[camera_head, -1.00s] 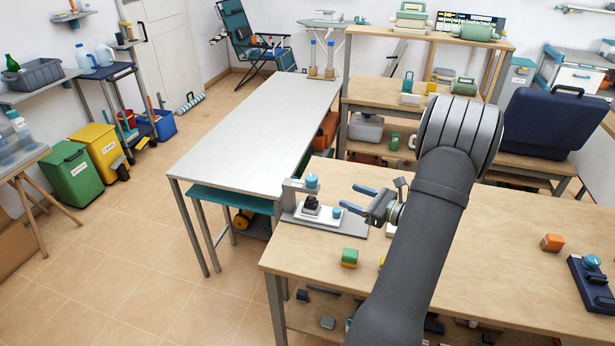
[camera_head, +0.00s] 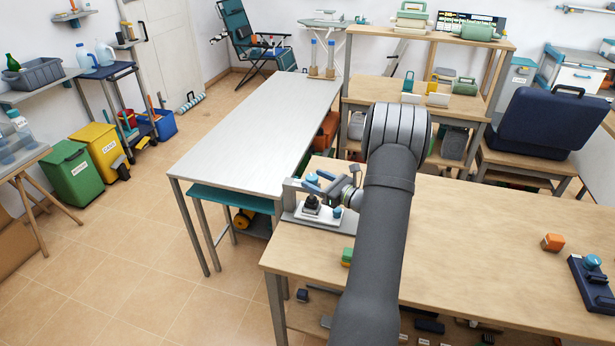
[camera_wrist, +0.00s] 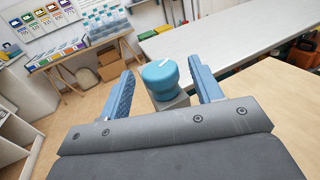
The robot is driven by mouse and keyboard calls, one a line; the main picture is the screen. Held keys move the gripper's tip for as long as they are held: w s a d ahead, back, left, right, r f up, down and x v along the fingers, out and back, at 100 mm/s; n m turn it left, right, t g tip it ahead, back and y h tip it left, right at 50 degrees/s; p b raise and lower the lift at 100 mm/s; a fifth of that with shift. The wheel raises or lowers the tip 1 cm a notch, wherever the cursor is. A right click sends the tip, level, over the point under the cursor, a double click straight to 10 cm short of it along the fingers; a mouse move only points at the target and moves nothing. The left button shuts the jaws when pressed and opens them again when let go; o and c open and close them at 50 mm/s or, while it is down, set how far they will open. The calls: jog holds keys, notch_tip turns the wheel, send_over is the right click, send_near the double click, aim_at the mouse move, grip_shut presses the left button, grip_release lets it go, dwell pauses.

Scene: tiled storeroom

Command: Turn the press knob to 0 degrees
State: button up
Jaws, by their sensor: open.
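The press (camera_head: 290,190) stands at the left end of the wooden workbench, with a grey upright and a pale base. Its blue press knob (camera_head: 312,178) sits at the top, partly crowded by my fingers in the head view. In the wrist view the round blue knob (camera_wrist: 163,84) has a white pointer line on its top, slanting toward the upper right. My gripper (camera_head: 317,182) is open, its two blue fingers one on each side of the knob. In the wrist view gaps show between the fingers and the knob. Whether my fingers reach its full height is unclear.
A dark part (camera_head: 311,203) and a smaller blue button (camera_head: 337,212) are on the press base below my gripper. The bench right of my arm is mostly clear, with an orange block (camera_head: 553,242) and a dark device (camera_head: 590,285).

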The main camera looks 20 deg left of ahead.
aim_at(307, 178)
jog(key=shift+x, duration=1.85)
jog(key=c, duration=1)
jog(key=shift+g, duration=0.3)
jog(key=n+g, duration=0.3)
jog(key=g, duration=0.2)
jog(key=n+g+y, duration=0.1)
jog(key=n+g, duration=0.1)
jog(key=g, duration=0.1)
jog(key=shift+s+f+n, duration=0.1)
jog(key=shift+s+n, duration=0.2)
jog(key=shift+s, duration=0.05)
jog(key=n+g+h, duration=0.1)
jog(key=g, duration=0.1)
jog(key=n+g+h, duration=0.1)
jog(key=n+g, duration=0.1)
jog(key=g, duration=0.1)
jog(key=s+n+g, duration=0.1)
jog(key=n+g, duration=0.1)
jog(key=shift+d+g+h, duration=0.15)
jog(key=shift+g+h, duration=0.15)
jog(key=shift+h, duration=0.1)
